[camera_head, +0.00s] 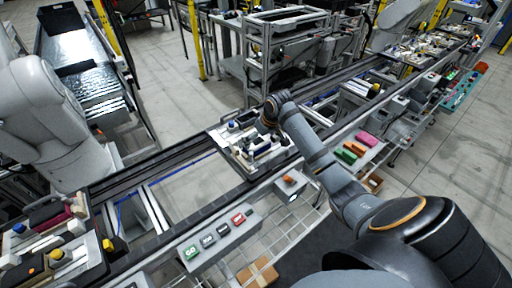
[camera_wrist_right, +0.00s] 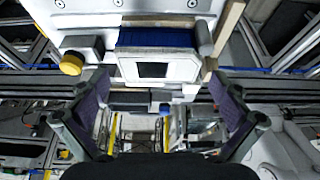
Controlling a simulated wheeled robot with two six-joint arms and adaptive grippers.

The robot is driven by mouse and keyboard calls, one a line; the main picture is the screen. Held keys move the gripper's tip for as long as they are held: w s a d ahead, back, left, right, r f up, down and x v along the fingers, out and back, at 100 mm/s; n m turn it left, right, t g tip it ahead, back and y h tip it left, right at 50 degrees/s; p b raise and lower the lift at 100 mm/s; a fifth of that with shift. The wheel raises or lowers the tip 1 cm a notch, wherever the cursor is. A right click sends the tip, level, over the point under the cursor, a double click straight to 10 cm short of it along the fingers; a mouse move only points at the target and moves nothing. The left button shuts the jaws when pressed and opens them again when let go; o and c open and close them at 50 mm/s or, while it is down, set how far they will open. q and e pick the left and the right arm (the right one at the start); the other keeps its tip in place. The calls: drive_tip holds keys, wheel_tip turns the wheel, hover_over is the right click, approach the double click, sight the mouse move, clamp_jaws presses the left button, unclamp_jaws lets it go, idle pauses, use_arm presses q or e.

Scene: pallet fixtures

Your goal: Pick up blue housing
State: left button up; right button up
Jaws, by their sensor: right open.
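The blue housing (camera_wrist_right: 155,38) shows in the right wrist view as a blue ribbed block at the top centre, behind a white block with a dark window (camera_wrist_right: 153,70). My right gripper (camera_wrist_right: 160,92) is open, its two dark pads wide apart on either side of the lower middle, with nothing held between them. The blue housing lies above the gap between the pads in the picture. In the head view my right gripper (camera_head: 268,122) is over the pallet fixture (camera_head: 238,160) at the centre, and I cannot make out the housing there. My left gripper is not in view.
A yellow knob (camera_wrist_right: 71,63) is left of the housing, and a wooden strip (camera_wrist_right: 228,28) stands at its right. A conveyor (camera_head: 180,165) carries the pallet; another loaded pallet (camera_head: 60,275) is at lower left. A button panel (camera_head: 218,240) stands in front.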

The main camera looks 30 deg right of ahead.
sight(258, 142)
drive_tip(key=shift+w+f+p, duration=0.2)
drive_tip(key=shift+f+p, duration=0.1)
drive_tip(key=shift+w+f+p, duration=0.2)
drive_tip(key=shift+f+p, duration=0.25)
drive_tip(key=shift+f, duration=0.15)
drive_tip(key=x, duration=0.3)
drive_tip(key=shift+f, duration=0.1)
drive_tip(key=c, duration=0.7)
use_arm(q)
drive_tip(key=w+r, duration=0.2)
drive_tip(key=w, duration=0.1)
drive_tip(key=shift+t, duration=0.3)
use_arm(e)
drive_tip(key=shift+c, duration=1)
